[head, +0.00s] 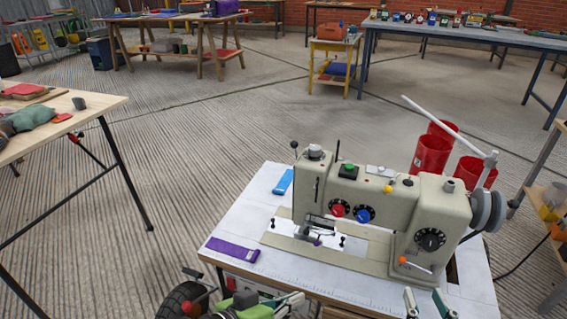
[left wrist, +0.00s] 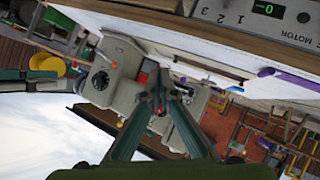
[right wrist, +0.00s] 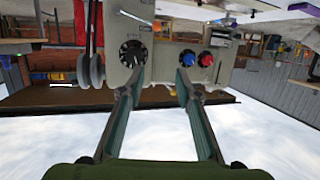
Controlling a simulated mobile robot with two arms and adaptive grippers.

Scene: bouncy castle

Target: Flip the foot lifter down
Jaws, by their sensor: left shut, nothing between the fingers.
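A beige sewing machine (head: 430,210) stands on a white table (head: 200,265). I cannot surely identify the foot lifter. A lever with an orange tip (head: 404,260) sticks out low on the front of the machine's right column. The presser foot area (head: 316,238) is under the head at the left. My left gripper (head: 300,298) is at the table's front edge, shut and empty; its fingertips meet in the left wrist view (left wrist: 160,92). My right gripper (head: 426,298) is in front of the right column, open and empty; in the right wrist view its fingers (right wrist: 156,88) stand apart before the machine's dials.
A purple strip (head: 232,249) and a blue strip (head: 283,182) lie on the table's left part. Red bins (head: 430,154) stand behind the machine. A wooden bench (head: 105,104) is at the left. Open floor lies between the tables.

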